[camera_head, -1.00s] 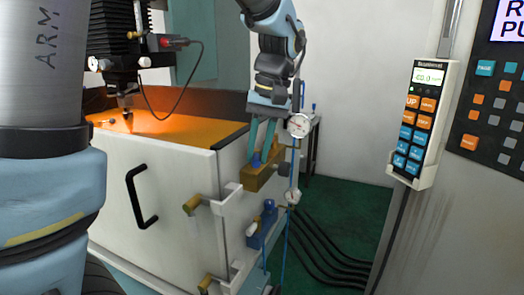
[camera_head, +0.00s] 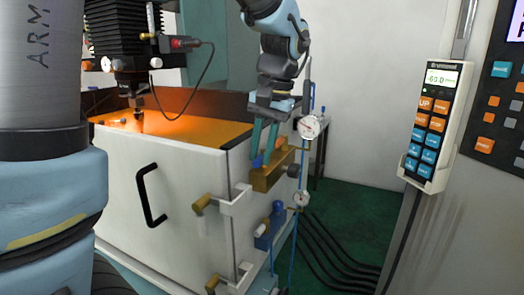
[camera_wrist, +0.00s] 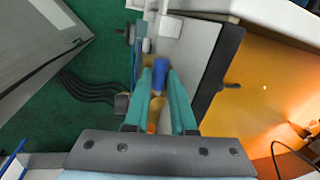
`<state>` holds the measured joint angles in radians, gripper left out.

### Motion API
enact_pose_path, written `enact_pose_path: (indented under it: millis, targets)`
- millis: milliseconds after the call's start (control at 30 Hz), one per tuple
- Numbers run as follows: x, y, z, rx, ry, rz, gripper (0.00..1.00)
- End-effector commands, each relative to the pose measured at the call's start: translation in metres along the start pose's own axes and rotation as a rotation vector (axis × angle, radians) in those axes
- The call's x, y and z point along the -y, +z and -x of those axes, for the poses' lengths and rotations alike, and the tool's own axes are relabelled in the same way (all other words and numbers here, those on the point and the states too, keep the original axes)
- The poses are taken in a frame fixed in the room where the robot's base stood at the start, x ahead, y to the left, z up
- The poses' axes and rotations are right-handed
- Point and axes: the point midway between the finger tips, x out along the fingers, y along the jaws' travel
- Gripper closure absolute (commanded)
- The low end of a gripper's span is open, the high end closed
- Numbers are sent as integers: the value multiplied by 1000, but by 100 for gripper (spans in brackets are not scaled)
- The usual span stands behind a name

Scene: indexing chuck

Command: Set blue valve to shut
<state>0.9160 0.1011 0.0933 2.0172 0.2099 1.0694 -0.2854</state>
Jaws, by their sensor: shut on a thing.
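The blue valve handle (camera_head: 257,161) stands on a brass valve body (camera_head: 272,177) at the front right corner of the white cabinet. My gripper (camera_head: 262,156) reaches down from above with its two teal fingers around the handle, largely hiding it in the head view. In the wrist view the blue handle (camera_wrist: 160,76) lies between the fingertips (camera_wrist: 159,78), and the gripper is shut on it. The handle's exact angle cannot be told.
A lower blue valve block (camera_head: 266,236) and brass-ended levers (camera_head: 202,204) stick out near the cabinet corner. A dial gauge (camera_head: 309,127) is close to the right of my gripper. A pendant (camera_head: 432,125) hangs at right. Black hoses (camera_head: 335,255) cross the green floor.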

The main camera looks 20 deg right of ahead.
Motion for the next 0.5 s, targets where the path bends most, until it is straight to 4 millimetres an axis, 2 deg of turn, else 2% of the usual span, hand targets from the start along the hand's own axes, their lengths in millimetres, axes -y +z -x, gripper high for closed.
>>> enact_pose_path:
  millis: [100, 133, 300, 400, 500]
  targets:
    - [0, -1, 1, -4, 0, 1, 100]
    - [0, -1, 1, -4, 0, 1, 75]
    - [0, -1, 1, -3, 0, 2, 56]
    - [0, 0, 0, -2, 0, 2, 47]
    - [1, 0, 0, -1, -1, 2, 47]
